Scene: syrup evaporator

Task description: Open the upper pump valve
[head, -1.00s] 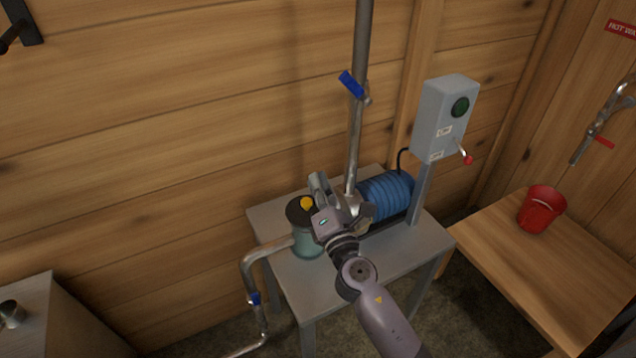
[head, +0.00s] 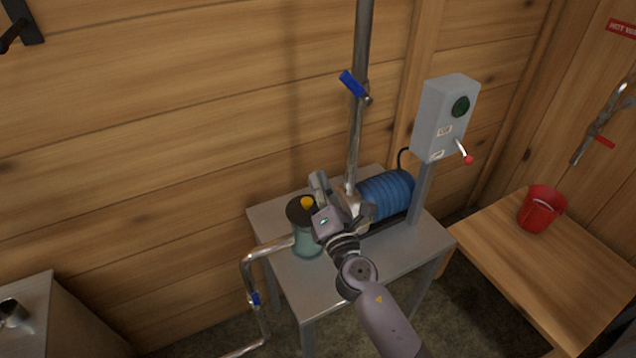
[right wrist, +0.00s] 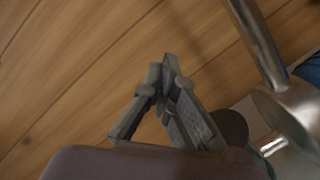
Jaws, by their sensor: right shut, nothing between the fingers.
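The upper pump valve has a blue lever handle (head: 351,84) on the vertical metal pipe (head: 361,40) above the pump. The handle slants across the pipe, its upper end to the left. My right gripper (head: 317,183) is in front of the pump, well below the blue handle and apart from it. In the right wrist view the fingers (right wrist: 163,75) meet at their tips with nothing between them. The vertical pipe (right wrist: 258,42) passes to the right of them there. The blue handle is not visible in the right wrist view. My left gripper is not in view.
A grey table (head: 300,288) carries the pump's blue motor (head: 386,194) and a jar with a yellow knob (head: 307,202). A grey switch box (head: 442,118) stands right of the pipe. A lower blue valve handle (head: 254,299) sits on the bent pipe. A red bucket (head: 541,208) stands at right.

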